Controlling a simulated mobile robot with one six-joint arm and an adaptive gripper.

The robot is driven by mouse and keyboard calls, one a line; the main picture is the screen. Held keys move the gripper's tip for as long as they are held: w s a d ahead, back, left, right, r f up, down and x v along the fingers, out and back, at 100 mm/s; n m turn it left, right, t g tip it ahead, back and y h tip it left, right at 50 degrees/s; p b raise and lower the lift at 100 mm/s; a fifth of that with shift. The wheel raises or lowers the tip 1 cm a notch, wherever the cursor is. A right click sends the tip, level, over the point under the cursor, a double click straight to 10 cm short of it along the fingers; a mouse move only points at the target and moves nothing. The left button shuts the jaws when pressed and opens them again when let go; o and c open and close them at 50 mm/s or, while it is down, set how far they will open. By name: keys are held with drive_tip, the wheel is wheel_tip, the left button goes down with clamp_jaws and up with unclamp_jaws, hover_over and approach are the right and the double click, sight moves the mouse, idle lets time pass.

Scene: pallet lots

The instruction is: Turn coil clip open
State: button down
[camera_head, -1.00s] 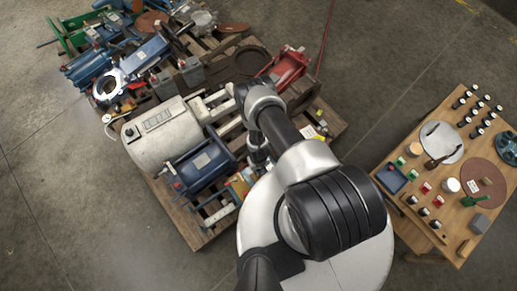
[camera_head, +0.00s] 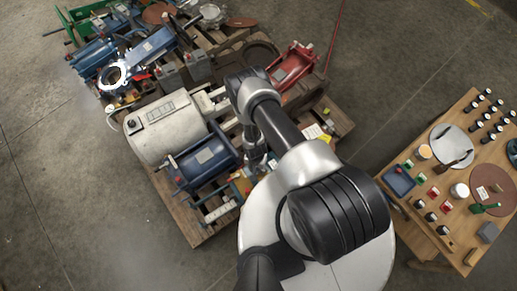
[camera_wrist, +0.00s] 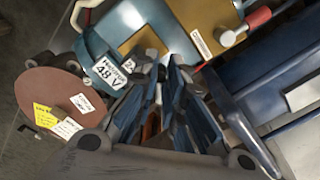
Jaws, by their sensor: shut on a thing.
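In the wrist view my gripper (camera_wrist: 164,76) is shut on a small part at the edge of a teal-blue unit (camera_wrist: 128,28). The fingers hide most of that part; it appears to be the coil clip, and its turn angle cannot be read. The unit has a gold-brown plate (camera_wrist: 205,22) and a white label (camera_wrist: 110,74) reading "48 V". In the head view my gripper (camera_head: 256,166) points down at the pallet's near right side, partly hidden by my arm.
A brown disc with labels (camera_wrist: 50,95) lies left. A blue motor (camera_head: 205,160) and large cream motor (camera_head: 165,127) crowd the pallet. A wooden table (camera_head: 409,206) with small parts stands right; floor between is clear.

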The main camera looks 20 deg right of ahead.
drive_tip(key=shift+w+a+m+b, duration=0.45)
drive_tip(key=shift+w+m+b, duration=0.15)
drive_tip(key=shift+m, duration=1.15)
drive_tip(key=shift+w+a+m+b, duration=0.45)
drive_tip(key=shift+m+b, duration=0.25)
drive_tip(key=shift+m, duration=1.1)
drive_tip(key=shift+w+a+m+b, duration=0.4)
drive_tip(key=shift+w+m+b, duration=0.2)
drive_tip(key=shift+m, duration=1.15)
drive_tip(key=c, duration=1.6)
unclamp_jaws()
wheel_tip(320, 180, up, 12)
